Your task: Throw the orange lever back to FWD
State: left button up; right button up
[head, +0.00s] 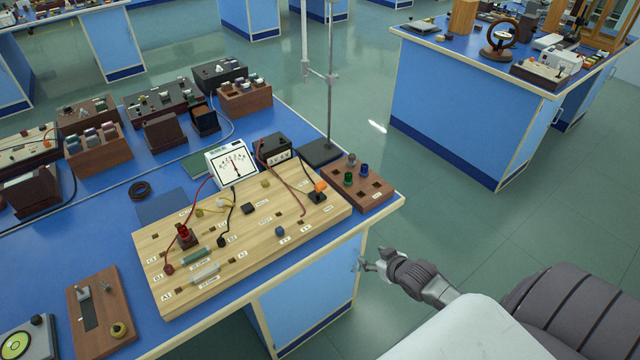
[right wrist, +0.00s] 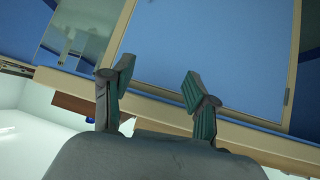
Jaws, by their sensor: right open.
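The orange lever (head: 320,187) stands on a small dark base at the right end of the pale wooden circuit board (head: 230,277). Its label is too small to read, and I cannot tell which way it is thrown. My right gripper (head: 370,264) is off the bench's front edge, below and to the right of the lever, and apart from it. In the right wrist view my right gripper (right wrist: 160,84) is open and empty, facing the blue cabinet side. The lever does not show in that view. My left gripper is out of view.
A white-faced meter (head: 231,163), a black meter box (head: 274,150) and a stand pole (head: 331,110) are behind the board. A brown terminal block (head: 372,199) sits right of the lever. Wires cross the board. Open floor (head: 450,220) lies right of the bench.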

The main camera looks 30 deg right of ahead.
jog(key=w+r+t, duration=0.2)
jog(key=w+r, duration=0.2)
jog(key=r, duration=0.5)
jog(key=n+t+y, duration=0.1)
jog(key=y, duration=0.1)
send_near(321, 185)
jog(key=x, duration=1)
jog(key=shift+w+d, duration=0.1)
jog(key=shift+w, duration=0.15)
